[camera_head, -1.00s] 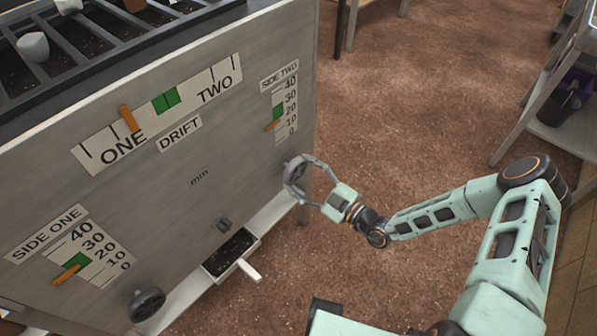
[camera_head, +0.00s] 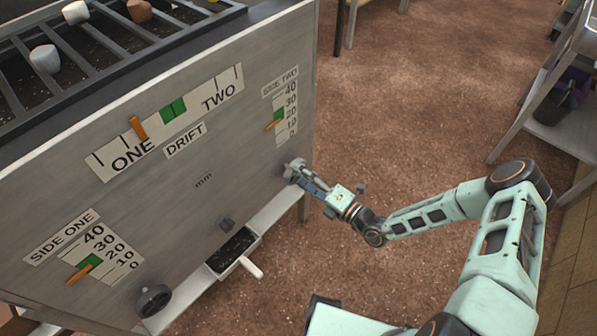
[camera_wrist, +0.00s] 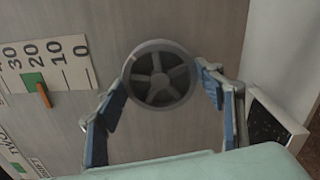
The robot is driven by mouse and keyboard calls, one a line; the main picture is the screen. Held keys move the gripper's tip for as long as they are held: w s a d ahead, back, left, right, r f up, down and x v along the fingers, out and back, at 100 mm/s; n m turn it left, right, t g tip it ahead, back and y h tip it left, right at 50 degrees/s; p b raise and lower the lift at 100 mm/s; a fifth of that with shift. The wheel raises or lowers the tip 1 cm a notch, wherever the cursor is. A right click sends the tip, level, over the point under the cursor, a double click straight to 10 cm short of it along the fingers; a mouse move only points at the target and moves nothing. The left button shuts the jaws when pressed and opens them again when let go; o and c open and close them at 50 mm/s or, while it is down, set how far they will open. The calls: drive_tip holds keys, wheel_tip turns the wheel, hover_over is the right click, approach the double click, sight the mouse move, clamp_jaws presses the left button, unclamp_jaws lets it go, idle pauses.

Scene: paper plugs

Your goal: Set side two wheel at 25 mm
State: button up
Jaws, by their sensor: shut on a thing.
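The side two wheel (camera_wrist: 160,76) is a dark grey spoked disc on the panel's right side. In the head view (camera_head: 294,170) it is partly hidden by my gripper (camera_head: 305,181). In the wrist view my gripper (camera_wrist: 162,82) has its blue-padded fingers on either side of the wheel, shut on its rim; exact left-finger contact is hard to see. The side two scale (camera_head: 281,112) is white with a green band. Its orange pointer (camera_head: 274,125) lies at the band's lower edge, between 10 and 20 and closer to 20 in the wrist view (camera_wrist: 44,95).
The drift scale's orange pointer (camera_head: 138,128) lies left of its green band. The side one scale (camera_head: 90,257) and its wheel (camera_head: 153,300) are at lower left. A small tray with a white handle (camera_head: 236,250) juts out below.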

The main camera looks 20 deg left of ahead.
drive_tip(key=n+p, duration=0.2)
drive_tip(key=n, duration=0.6)
drive_tip(key=o, duration=1.2)
drive_tip(key=shift+c, duration=0.2)
drive_tip(key=shift+d, duration=0.1)
drive_tip(key=v, duration=0.3)
drive_tip(key=shift+s+d+p, duration=0.2)
drive_tip(key=shift+d+p, duration=0.1)
drive_tip(key=shift+d, duration=0.05)
